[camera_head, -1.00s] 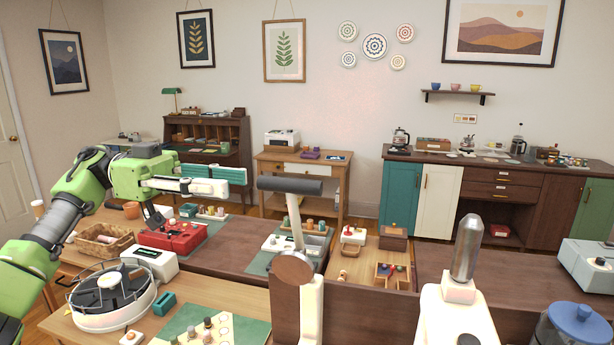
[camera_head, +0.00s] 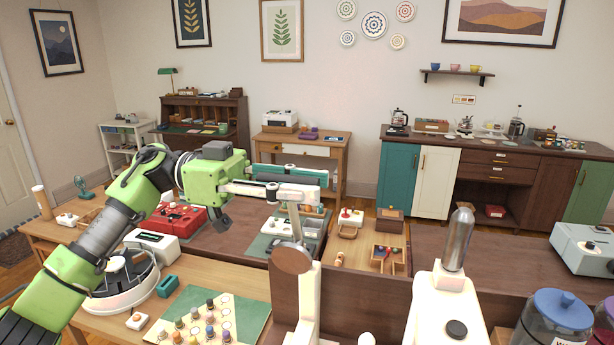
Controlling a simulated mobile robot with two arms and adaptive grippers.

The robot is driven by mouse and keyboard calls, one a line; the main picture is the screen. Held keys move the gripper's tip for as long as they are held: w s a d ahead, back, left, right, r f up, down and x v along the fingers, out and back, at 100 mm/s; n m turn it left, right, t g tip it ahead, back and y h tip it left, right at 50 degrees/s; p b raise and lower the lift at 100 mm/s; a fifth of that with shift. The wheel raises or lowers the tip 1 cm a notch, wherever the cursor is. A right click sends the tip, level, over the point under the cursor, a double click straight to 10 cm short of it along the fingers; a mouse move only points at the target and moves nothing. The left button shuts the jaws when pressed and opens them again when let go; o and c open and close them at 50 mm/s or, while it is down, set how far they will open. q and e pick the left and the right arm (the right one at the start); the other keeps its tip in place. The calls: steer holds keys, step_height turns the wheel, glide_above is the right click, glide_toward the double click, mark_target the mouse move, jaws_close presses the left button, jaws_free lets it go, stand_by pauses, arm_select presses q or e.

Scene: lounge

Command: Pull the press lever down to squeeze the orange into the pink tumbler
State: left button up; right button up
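The press stands at the lower middle, with a white upright column (camera_head: 310,305) and a round brown hub (camera_head: 292,259). Its pale lever bar (camera_head: 296,222) rises from the hub, nearly upright. My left gripper (camera_head: 322,185) is level with the lever's top, its white and teal fingers lying across it. They hide most or all of the dark handle. Whether the fingers are closed on the handle I cannot tell. The orange and the pink tumbler do not show. My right gripper is out of view.
A white appliance with a metal cylinder (camera_head: 459,240) stands right of the press. A board with colored pegs (camera_head: 205,318) and a round white device (camera_head: 122,290) lie left, under my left arm. A brown ledge runs behind the press.

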arm_select(q)
steer(key=shift+d, duration=0.25)
jaws_close()
steer(key=shift+a, duration=0.1)
